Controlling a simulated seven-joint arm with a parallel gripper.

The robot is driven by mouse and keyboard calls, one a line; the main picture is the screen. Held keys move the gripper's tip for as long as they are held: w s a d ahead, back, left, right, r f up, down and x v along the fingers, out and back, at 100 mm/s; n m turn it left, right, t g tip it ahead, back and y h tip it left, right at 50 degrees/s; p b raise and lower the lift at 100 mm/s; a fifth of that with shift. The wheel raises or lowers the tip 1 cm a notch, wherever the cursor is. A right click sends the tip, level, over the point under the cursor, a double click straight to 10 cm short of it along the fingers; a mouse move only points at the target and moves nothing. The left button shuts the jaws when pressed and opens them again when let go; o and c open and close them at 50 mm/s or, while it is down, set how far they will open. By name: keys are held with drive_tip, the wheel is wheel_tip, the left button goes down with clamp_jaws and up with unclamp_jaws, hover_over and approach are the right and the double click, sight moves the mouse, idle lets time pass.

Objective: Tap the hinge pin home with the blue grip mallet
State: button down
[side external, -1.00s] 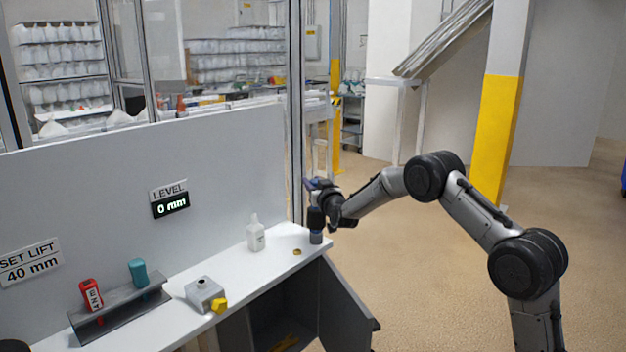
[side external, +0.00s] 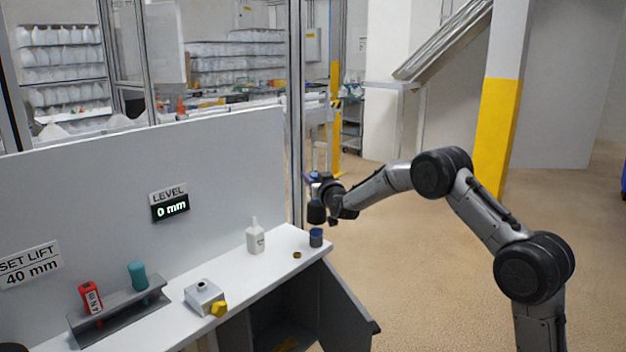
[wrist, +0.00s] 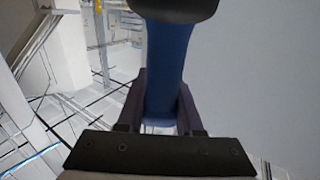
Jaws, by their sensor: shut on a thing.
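My gripper (wrist: 160,112) is shut on the blue handle (wrist: 166,65) of the mallet, between its two purple fingers. The mallet's dark head (wrist: 175,8) is at the top of the wrist view. In the side view my gripper (side external: 316,180) is above the bench's far right end, with the dark mallet head (side external: 316,213) hanging just below it. I cannot make out a hinge pin for certain.
A small brass ring (side external: 297,255) and a white bottle (side external: 255,237) are near the mallet on the white bench (side external: 240,286). A grey block with a yellow knob (side external: 206,298) and a rack (side external: 118,312) with red and teal items stand nearer. A cabinet door (side external: 345,305) hangs open.

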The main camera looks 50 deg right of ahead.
wheel_tip(320, 180, up, 6)
drive_tip(key=shift+f, duration=0.25)
idle(0.6)
drive_tip(key=s+a+f+n+t+y, duration=0.1)
drive_tip(key=s+a+f+n+y, duration=0.2)
drive_tip(key=s+a+f, duration=0.6)
drive_tip(key=s+a+f+n+t+y, duration=0.1)
drive_tip(key=s+a+f+n+y, duration=0.2)
drive_tip(key=f, duration=1.3)
drive_tip(key=s+a+y, duration=0.3)
drive_tip(key=s+a, duration=0.3)
drive_tip(key=s, duration=0.3)
drive_tip(key=shift+s, duration=0.25)
drive_tip(key=shift+a+r, duration=0.1)
